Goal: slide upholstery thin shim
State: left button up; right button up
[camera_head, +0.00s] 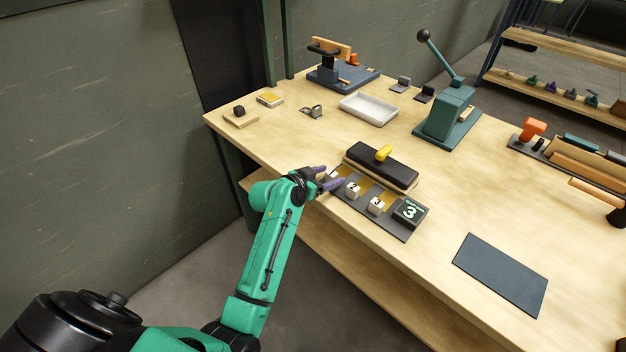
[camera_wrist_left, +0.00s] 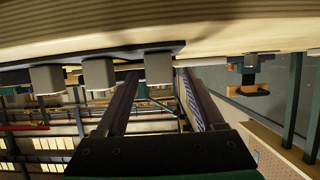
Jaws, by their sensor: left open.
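A dark strip (camera_head: 392,224) near the table's front edge carries small pale blocks with dark marks, such as one block (camera_head: 353,189) and another block (camera_head: 376,205), beside yellow patches (camera_head: 388,197). A black upholstered pad (camera_head: 372,165) on a wooden base, with a yellow piece (camera_head: 383,153) on top, lies just behind it. I cannot tell which piece is the thin shim. My left gripper (camera_head: 327,178) is open at the strip's left end. In the left wrist view its two fingers (camera_wrist_left: 162,105) point toward a pale block (camera_wrist_left: 158,68), with nothing visibly gripped. My right gripper is not in view.
A black block marked 3 (camera_head: 410,212) sits at the strip's right end. A dark flat mat (camera_head: 500,272) lies front right. A green lever press (camera_head: 446,117), a white tray (camera_head: 369,109) and a blue-based fixture (camera_head: 343,77) stand farther back. The table between press and mat is clear.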

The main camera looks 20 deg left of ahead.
pick_arm(q)
jog(key=b+v, duration=0.1)
jog(key=v, duration=1.2)
jog(key=shift+s, duration=0.2)
jog(key=shift+f, duration=0.1)
jog(key=s+a+f+n+g+y, duration=0.1)
jog(key=s+f+n+g, duration=0.15)
jog(key=f, duration=1.25)
jog(key=s+a+f+n+g+y, duration=0.1)
jog(key=s+f+g+y, duration=0.15)
jog(key=f, duration=1.25)
jog(key=s+f+g, duration=0.2)
jog(key=s+f, duration=0.5)
jog(key=s, duration=0.3)
jog(key=s+a+f+m+g+y, duration=0.1)
jog(key=s+f+g, duration=0.1)
jog(key=s+f, duration=0.5)
jog(key=s+a+f+g, duration=0.1)
jog(key=s+f, duration=0.5)
jog(key=s, duration=0.8)
jog(key=shift+s+f+g, duration=0.2)
jog(key=shift+f+g, duration=0.2)
jog(key=shift+g, duration=0.3)
